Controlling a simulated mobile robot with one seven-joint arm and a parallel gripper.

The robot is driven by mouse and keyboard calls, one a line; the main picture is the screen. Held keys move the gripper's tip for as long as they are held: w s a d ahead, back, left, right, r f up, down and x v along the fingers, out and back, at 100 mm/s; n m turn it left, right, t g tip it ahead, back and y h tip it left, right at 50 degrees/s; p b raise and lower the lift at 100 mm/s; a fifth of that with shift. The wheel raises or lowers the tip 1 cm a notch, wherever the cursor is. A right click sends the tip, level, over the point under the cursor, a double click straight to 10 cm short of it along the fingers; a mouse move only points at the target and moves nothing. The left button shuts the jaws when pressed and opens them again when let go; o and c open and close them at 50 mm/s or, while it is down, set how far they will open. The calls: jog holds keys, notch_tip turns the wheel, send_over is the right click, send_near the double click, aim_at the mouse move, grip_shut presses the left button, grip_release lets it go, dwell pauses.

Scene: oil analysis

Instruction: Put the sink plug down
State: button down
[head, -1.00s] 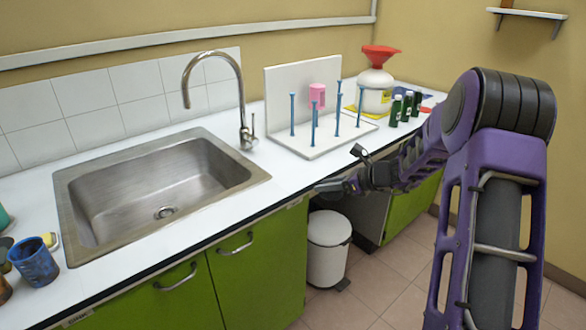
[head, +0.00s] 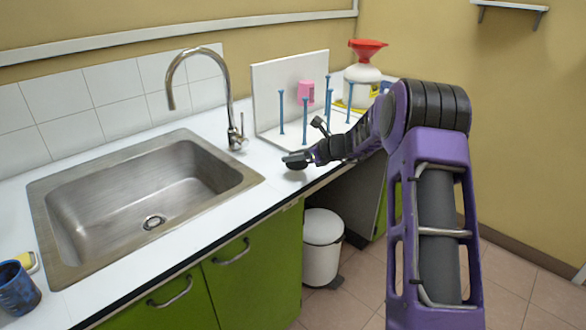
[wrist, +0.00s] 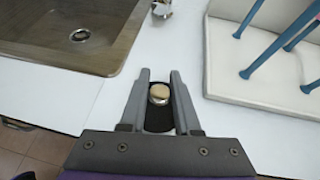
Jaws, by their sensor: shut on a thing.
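The sink plug (wrist: 159,92), a small round knob with a pale top and metal rim over a dark base, is between the fingers of my gripper (wrist: 160,75). The fingers are shut on it in the wrist view. In the head view my gripper (head: 297,159) is over the white worktop (head: 262,163), between the sink and the drying rack. It is low there, but I cannot tell whether the plug touches the worktop. The steel sink (head: 45,215) is to the left, with its drain (head: 153,222) uncovered. The drain also shows in the wrist view (wrist: 82,35).
A tap (head: 232,110) stands behind the sink. A white drying rack (head: 280,85) with blue pegs and a pink item (head: 306,91) stands close to the right of my gripper. A white bottle with a red funnel (head: 368,45) is farther back. A bin (head: 322,240) is below.

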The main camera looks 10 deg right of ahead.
aim_at(300, 164)
jog(key=shift+f, duration=1.65)
jog(key=shift+f+b, duration=0.2)
jog(key=shift+b, duration=0.1)
jog(key=c, duration=0.6)
grip_release()
jog(key=shift+r, duration=0.1)
jog(key=shift+d+r, duration=0.1)
jog(key=shift+r, duration=0.1)
jog(key=p+v, duration=0.1)
jog(key=v, duration=1)
jog(key=shift+s+d+r, duration=0.15)
jog(key=shift+s+d, duration=0.1)
jog(key=shift+s, duration=0.05)
